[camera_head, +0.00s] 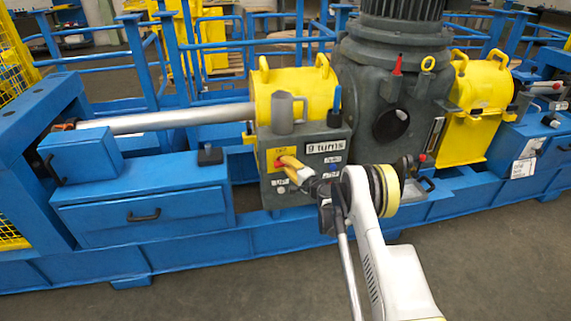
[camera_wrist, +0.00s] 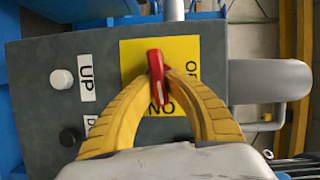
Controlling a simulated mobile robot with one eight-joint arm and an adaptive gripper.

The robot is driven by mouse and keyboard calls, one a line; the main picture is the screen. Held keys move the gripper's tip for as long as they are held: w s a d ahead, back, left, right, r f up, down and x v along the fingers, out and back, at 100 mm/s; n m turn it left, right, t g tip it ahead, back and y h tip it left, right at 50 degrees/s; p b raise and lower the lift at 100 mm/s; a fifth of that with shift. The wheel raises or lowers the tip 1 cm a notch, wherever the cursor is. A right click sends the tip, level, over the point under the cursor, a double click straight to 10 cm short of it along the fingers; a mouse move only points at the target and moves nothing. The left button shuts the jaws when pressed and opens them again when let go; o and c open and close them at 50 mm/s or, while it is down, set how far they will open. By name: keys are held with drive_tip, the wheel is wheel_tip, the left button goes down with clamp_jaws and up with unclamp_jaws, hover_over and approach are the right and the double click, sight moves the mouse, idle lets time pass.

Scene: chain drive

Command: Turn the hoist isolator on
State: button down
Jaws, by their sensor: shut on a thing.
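The hoist isolator is a red handle (camera_wrist: 157,70) on a yellow plate (camera_wrist: 132,58), on the front of a grey control box (camera_head: 327,187). In the wrist view the plate carries "ON" below the handle and a partly hidden "OF…" label to its right. The handle stands nearly upright there, slightly tilted, with its lower end beside "ON". My gripper (camera_wrist: 158,80) has its yellow fingers shut on the handle, one on each side. In the head view my gripper (camera_head: 286,163) reaches the plate from the lower right and covers part of it.
A white button (camera_wrist: 62,79) beside an "UP" label and a black button (camera_wrist: 68,137) share the panel. A grey mug (camera_head: 283,113) stands on the box. A blue drawer cabinet (camera_head: 140,217) is at left, and a large dark motor housing (camera_head: 390,90) at right.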

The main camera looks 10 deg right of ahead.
drive_tip(key=shift+f+m, duration=0.1)
drive_tip(key=shift+m, duration=0.4)
idle(0.3)
drive_tip(key=c, duration=1.4)
unclamp_jaws()
drive_tip(key=v, duration=1.2)
drive_tip(key=shift+f, duration=0.3)
